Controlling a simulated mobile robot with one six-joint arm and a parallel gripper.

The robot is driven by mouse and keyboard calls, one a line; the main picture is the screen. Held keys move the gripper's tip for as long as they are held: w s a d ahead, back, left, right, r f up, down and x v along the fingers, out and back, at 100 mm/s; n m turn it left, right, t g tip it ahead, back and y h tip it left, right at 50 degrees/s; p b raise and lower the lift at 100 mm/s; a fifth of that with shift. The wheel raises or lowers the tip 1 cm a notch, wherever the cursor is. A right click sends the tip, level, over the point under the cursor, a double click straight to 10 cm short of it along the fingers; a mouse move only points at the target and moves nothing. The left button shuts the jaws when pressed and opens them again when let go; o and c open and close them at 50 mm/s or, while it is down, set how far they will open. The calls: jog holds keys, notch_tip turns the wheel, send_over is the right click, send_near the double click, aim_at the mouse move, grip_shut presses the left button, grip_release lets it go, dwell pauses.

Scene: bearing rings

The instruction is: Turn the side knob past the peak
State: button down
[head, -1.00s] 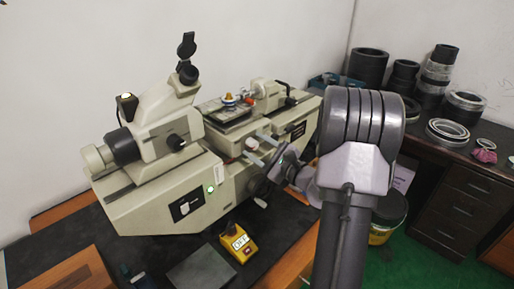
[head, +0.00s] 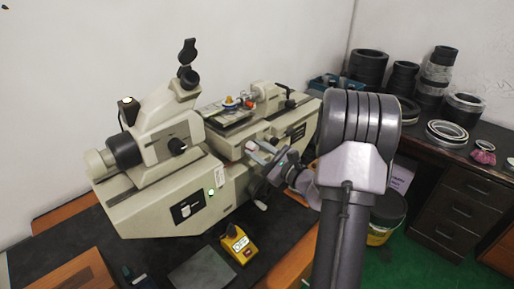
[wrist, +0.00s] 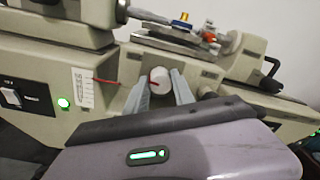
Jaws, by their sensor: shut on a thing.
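The side knob (wrist: 160,76) is a pale round knob with a red mark on its face, on the side of the beige measuring machine (head: 150,205). My gripper (wrist: 160,82) has one grey finger on each side of the knob and is shut on it. In the head view my gripper (head: 258,151) reaches the machine's front side from the right, and the knob is mostly hidden by the fingers. A white scale plate (wrist: 83,87) with a thin red pointer stands left of the knob in the wrist view.
A green lamp (head: 212,191) glows on the machine's front. A yellow box with a small display (head: 238,243) sits on the dark bench mat below. Black and metal rings (head: 447,131) stand on the desk at right. A bucket (head: 385,220) is on the floor.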

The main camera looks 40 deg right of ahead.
jog(key=m+p, duration=0.1)
jog(key=m, duration=0.1)
jog(key=m+p, duration=0.2)
jog(key=shift+r+m, duration=0.2)
jog(key=shift+m, duration=0.1)
jog(key=m+p, duration=0.4)
jog(key=shift+d, duration=0.1)
jog(key=m+p, duration=0.4)
jog(key=shift+m+y, duration=0.3)
jog(key=shift+m, duration=0.1)
jog(key=m+p, duration=0.3)
jog(key=m, duration=0.1)
jog(key=shift+d+f, duration=0.1)
jog(key=m+p, duration=0.2)
jog(key=m, duration=0.2)
jog(key=shift+m+y, duration=0.3)
jog(key=m+p, duration=0.2)
jog(key=m, duration=0.2)
jog(key=shift+f+m, duration=0.15)
jog(key=shift+m, duration=0.15)
jog(key=m+p, duration=0.1)
jog(key=m, duration=0.3)
jog(key=shift+f, duration=0.1)
jog(key=shift+m+p, duration=0.3)
jog(key=shift+m, duration=1.6)
